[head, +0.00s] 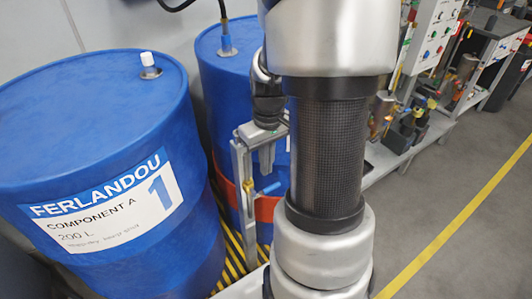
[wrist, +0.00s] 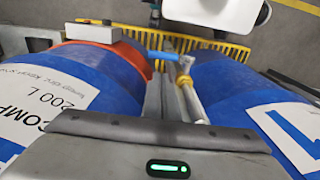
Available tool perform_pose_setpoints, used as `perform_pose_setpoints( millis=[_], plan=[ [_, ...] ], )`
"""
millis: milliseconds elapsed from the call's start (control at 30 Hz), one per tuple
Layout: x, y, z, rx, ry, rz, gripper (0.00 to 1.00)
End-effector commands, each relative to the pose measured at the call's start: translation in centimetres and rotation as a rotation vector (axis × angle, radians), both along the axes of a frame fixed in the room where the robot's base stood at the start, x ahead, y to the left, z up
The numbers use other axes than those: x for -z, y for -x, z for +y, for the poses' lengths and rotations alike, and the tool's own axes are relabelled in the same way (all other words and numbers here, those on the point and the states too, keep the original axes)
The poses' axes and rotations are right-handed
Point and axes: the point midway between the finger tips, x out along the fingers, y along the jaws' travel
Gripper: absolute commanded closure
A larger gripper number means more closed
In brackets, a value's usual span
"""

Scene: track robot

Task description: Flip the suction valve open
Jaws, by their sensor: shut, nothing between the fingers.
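The suction valve shows in the head view as a small fitting with a blue lever handle (head: 268,188) beside an upright metal post (head: 245,195), between two blue drums. In the wrist view the blue handle (wrist: 163,56) lies sideways, pointing left from the brass-coloured valve body (wrist: 185,72). My gripper (head: 267,166) is shut and empty, pointing down just above the handle in the head view. A gap seems to remain between them, but contact is hard to judge. My arm hides part of the space to the right of the valve.
A large blue drum (head: 100,110) labelled component A stands at left. A second blue drum (head: 225,75) with an orange band (head: 265,208) stands behind the post. A workbench (head: 410,140) and open grey floor (head: 480,220) are at right.

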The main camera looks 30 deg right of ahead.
Motion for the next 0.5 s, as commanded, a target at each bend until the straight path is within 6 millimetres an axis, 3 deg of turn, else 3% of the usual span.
perform_pose_setpoints(
  millis=[200,500],
  plan=[
    [2.1,1.5,0.0,0.002,0.0,0.0,1.0],
    [2.4,1.8,0.0,0.001,0.001,-0.001,1.0]
  ],
)
